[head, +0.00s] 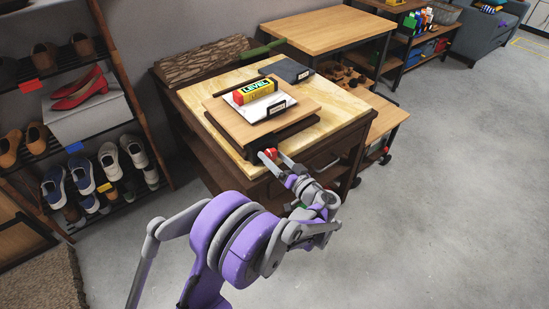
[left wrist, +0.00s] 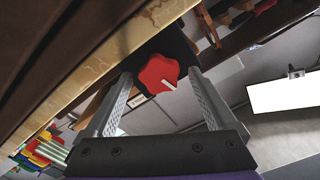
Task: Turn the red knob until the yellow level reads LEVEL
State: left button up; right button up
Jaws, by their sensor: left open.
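The red knob (head: 271,153) sits at the front edge of the small cabinet, below the wooden board (head: 230,124). In the left wrist view the knob (left wrist: 155,76) is lobed, with a white pointer mark toward its lower right. My left gripper (head: 271,158) is at the knob, its fingers open. In the left wrist view one finger (left wrist: 117,103) is on each side of it, with visible gaps. My right gripper is not in view.
A dark flat box (head: 287,70) and a green-handled tool (head: 262,49) lie behind the board. A shoe rack (head: 75,120) stands at the left. A wooden table (head: 325,32) stands behind. The floor (head: 450,180) at the right is clear.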

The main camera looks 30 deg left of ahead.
pick_arm(q)
jog(key=p+v, duration=0.1)
jog(key=v, duration=0.9)
jog(key=shift+d, duration=0.4)
jog(key=shift+s+a, duration=0.1)
jog(key=shift+s, duration=0.05)
